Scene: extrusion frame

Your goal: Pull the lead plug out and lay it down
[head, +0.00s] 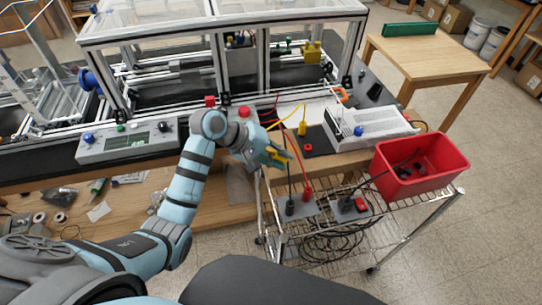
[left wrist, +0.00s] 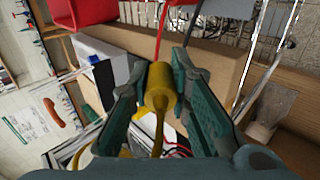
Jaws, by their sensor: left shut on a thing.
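My left gripper (head: 276,156) is at the table's front edge, left of the black plate (head: 321,137). It is shut on a yellow lead plug (left wrist: 160,85), held between both fingers. The plug's yellow cable runs back towards the wrist in the left wrist view. No socket shows around the held plug; its far tip is hard to make out. A second yellow plug (head: 302,128) stands upright on the black plate, with a yellow cable at its top. My right gripper is not in view.
A red bin (head: 391,180) and grey socket panels with a red plug (head: 307,193) and a black plug (head: 290,206) sit on the wire cart. Red and black leads hang close by the gripper. A white power unit (head: 375,125) stands right of the plate.

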